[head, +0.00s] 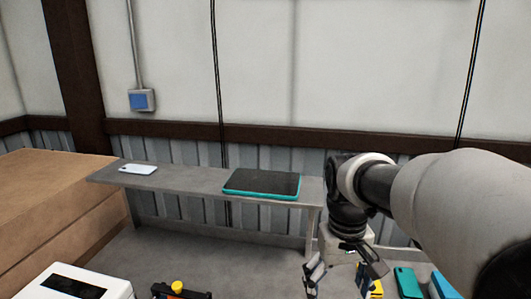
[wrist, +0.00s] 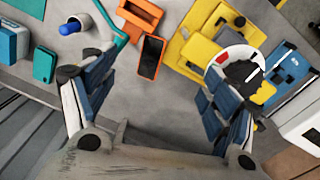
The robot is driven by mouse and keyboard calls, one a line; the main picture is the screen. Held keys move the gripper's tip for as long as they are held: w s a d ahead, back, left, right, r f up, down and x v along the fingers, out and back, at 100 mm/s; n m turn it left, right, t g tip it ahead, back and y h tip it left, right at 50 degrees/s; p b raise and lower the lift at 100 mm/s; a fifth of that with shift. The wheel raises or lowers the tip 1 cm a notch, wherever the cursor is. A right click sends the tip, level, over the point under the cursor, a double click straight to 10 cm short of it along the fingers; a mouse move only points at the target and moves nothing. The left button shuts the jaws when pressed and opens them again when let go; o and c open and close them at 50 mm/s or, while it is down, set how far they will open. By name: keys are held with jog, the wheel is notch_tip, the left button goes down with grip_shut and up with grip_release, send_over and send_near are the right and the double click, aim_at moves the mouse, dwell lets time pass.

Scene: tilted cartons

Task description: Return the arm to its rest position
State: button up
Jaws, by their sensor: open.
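My arm reaches in from the right of the head view. My gripper (head: 343,272) hangs from it, pointing down, in front of the right end of a grey shelf (head: 180,180). In the wrist view my gripper (wrist: 155,85) has its two blue-padded fingers wide apart, with nothing held between them. Below and beyond the fingers lies a grey work surface with several loose items. An orange-framed dark device (wrist: 150,56) shows between the fingers.
A dark teal-edged tablet (head: 262,183) and a white phone-like item (head: 138,169) lie on the shelf. A brown box-like block (head: 50,195) stands at left. Teal items (head: 408,283) lie by the gripper.

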jog(key=s+m+t, duration=0.1)
jog(key=s+t, duration=0.3)
jog(key=s, duration=1.4)
jog(key=shift+f+b, duration=0.2)
jog(key=shift+b, duration=0.25)
jog(key=shift+o, duration=0.5)
jog(key=shift+w+a, duration=0.1)
